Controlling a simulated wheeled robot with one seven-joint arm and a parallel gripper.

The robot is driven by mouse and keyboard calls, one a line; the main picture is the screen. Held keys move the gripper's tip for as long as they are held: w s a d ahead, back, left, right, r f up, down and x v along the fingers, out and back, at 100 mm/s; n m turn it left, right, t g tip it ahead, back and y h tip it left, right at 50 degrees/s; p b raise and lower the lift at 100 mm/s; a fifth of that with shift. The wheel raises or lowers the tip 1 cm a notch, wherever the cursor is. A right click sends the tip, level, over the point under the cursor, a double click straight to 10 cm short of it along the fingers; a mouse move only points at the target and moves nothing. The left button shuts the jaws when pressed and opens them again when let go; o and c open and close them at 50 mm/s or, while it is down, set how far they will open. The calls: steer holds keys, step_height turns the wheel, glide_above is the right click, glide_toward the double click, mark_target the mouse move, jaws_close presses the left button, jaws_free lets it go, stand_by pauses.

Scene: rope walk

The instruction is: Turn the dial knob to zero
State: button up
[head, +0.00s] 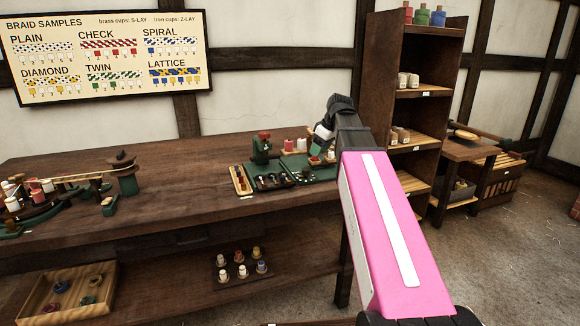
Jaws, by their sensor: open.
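My arm reaches over the right end of the long wooden bench (190,190). My gripper (318,150) is small and partly hidden at the end of the arm, above a green-based device (322,173). It is open, and I see nothing held in it. A green machine with a red top (262,148) stands just left of it. I cannot clearly make out the dial knob or its reading; the arm and gripper cover part of this area. Whether the gripper touches anything is too small to tell.
A braiding rig with spools (42,195) and a green post (126,180) stand further left. A tall shelf (384,100) rises behind the arm. The bench's middle is clear.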

mark_target(306, 169)
steer(key=x, duration=0.7)
steer(key=a+x, duration=0.1)
steer(key=x, duration=0.3)
steer(key=shift+w+r, duration=0.3)
steer(key=shift+w, duration=0.1)
steer(key=c, duration=0.9)
